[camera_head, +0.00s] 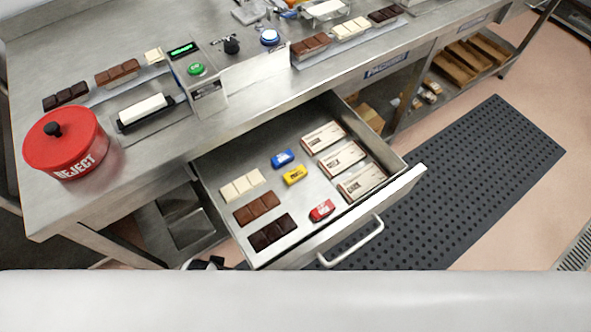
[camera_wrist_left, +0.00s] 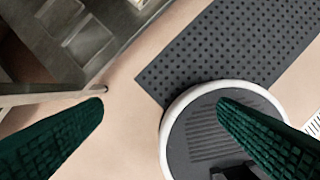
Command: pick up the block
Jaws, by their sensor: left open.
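Several block-like pieces could be the block, and I cannot tell which is meant. In the head view, a white block (camera_head: 142,109) lies on a dark holder on the counter. The open drawer holds a blue piece (camera_head: 282,158), a yellow piece (camera_head: 294,175) and a red piece (camera_head: 321,210), with a white bar (camera_head: 242,185), a brown bar (camera_head: 257,208) and a dark bar (camera_head: 272,232) to their left. My left gripper (camera_wrist_left: 162,104) shows in the left wrist view, its green fingers wide apart, empty, above the floor. My right gripper is out of view.
The drawer (camera_head: 408,182) is pulled out from the steel counter (camera_head: 58,206) and also holds several boxes (camera_head: 342,159). A red REJECT tub (camera_head: 65,150) stands at the counter's left. A dark perforated mat (camera_head: 490,150) covers floor at the right.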

